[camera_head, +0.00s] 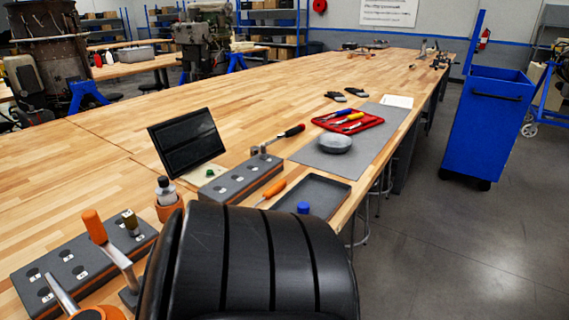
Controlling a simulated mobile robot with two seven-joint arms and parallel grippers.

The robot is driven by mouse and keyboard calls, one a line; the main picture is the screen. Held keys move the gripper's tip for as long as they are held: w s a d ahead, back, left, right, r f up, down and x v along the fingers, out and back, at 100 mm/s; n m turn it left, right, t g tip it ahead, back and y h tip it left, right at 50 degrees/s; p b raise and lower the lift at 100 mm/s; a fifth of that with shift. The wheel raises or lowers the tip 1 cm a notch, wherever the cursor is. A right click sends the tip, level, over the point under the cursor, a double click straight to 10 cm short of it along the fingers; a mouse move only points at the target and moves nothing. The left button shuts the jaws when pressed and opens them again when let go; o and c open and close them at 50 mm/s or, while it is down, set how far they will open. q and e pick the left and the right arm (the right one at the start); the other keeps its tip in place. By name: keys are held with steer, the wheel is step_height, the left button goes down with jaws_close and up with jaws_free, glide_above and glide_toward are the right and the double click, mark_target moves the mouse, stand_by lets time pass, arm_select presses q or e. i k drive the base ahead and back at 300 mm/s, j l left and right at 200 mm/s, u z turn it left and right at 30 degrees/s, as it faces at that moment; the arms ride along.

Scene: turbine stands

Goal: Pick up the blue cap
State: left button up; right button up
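The blue cap (303,207) shows as a small blue round top at the near edge of a dark grey tray (325,192). A large black ribbed shape in the foreground comes up close below it, so its lower part is hidden. I cannot tell whether the cap is in the tray, in front of it, or on top of something. Neither of my grippers can be made out in this view.
Left of the tray are an orange-handled tool (272,191), a grey block with holes (240,179) and a dark screen (187,143). Behind it are a grey mat (318,158), a round metal dish (334,143) and a red tool tray (372,121). A blue cabinet (487,120) stands right.

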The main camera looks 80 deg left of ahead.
mark_target(303, 207)
steer(key=l+u, duration=0.1)
steer(key=u, duration=1.4)
steer(key=i+u, duration=0.1)
steer(key=u, duration=0.6)
steer(key=i+u, duration=0.15)
steer(key=u, duration=0.2)
steer(key=i+l+u, duration=0.15)
steer(key=u, duration=1.45)
steer(key=l+u, duration=0.35)
steer(key=k+l+u, duration=0.1)
steer(key=l+u, duration=0.25)
steer(key=l, duration=0.2)
steer(key=k+l+u, duration=0.15)
steer(key=l+u, duration=0.2)
steer(key=k+l+u, duration=0.2)
steer(key=l+u, duration=0.15)
steer(key=l, duration=0.15)
